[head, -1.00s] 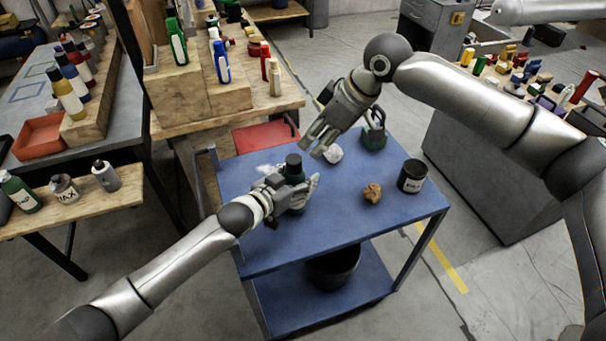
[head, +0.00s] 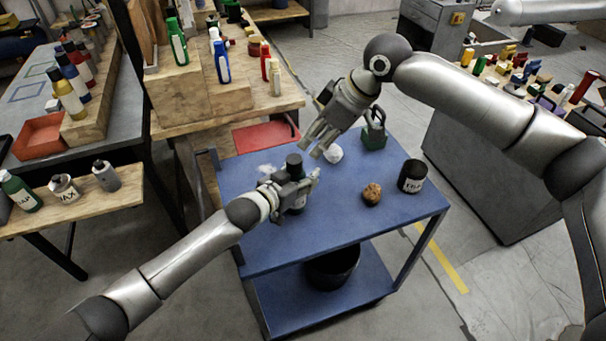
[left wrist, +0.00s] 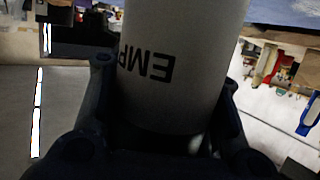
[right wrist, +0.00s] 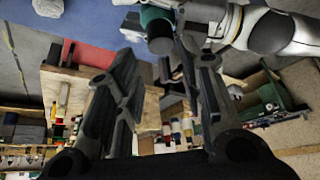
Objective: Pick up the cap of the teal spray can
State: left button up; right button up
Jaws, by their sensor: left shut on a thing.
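The teal spray can stands upright on the blue cart, partly hidden by my left gripper (head: 300,183). Its cap (head: 293,163) shows as a dark top above the fingers. My left gripper is shut around the can; the left wrist view shows the can's pale label (left wrist: 185,60) with black letters "EMP" between the fingers. My right gripper (head: 316,143) is above and to the right of the cap, apart from it. In the right wrist view its two fingers (right wrist: 155,60) are spread with nothing held, and the teal can (right wrist: 155,20) shows near the top edge.
The blue cart (head: 340,225) also holds a white lump (head: 333,153), a green object (head: 373,137), a brown lump (head: 371,193) and a dark tin (head: 412,176). A wooden bench with bottles (head: 222,62) stands behind. The cart's front is clear.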

jog(key=o, duration=0.5)
jog(key=shift+w+a+n, duration=0.1)
jog(key=shift+n, duration=0.2)
jog(key=a+n+h, duration=0.1)
jog(key=n, duration=0.1)
jog(key=w+a+n+h, duration=0.1)
jog(key=n, duration=0.2)
jog(key=w+a+r+n, duration=0.1)
jog(key=n, duration=0.2)
jog(key=shift+a+h, duration=0.1)
jog(key=shift+h, duration=0.3)
jog(key=a+r+n+h, duration=0.1)
jog(key=a+n+h, duration=0.1)
jog(key=n, duration=0.3)
jog(key=n+g+h, duration=0.1)
jog(key=n, duration=0.3)
send_over(294, 158)
jog(key=f, duration=0.3)
jog(key=a+f, duration=0.1)
jog(key=f, duration=0.1)
jog(key=shift+s+f, duration=0.15)
jog(key=shift+s, duration=0.1)
jog(key=shift+w+d+f, duration=0.1)
jog(key=shift+d+f, duration=0.05)
jog(key=shift+f, duration=0.75)
jog(key=shift+w+d+f, duration=0.1)
jog(key=shift+d+f, duration=0.1)
jog(key=shift+f, duration=0.7)
jog(key=shift+d+f, duration=0.15)
jog(key=shift+f, duration=0.75)
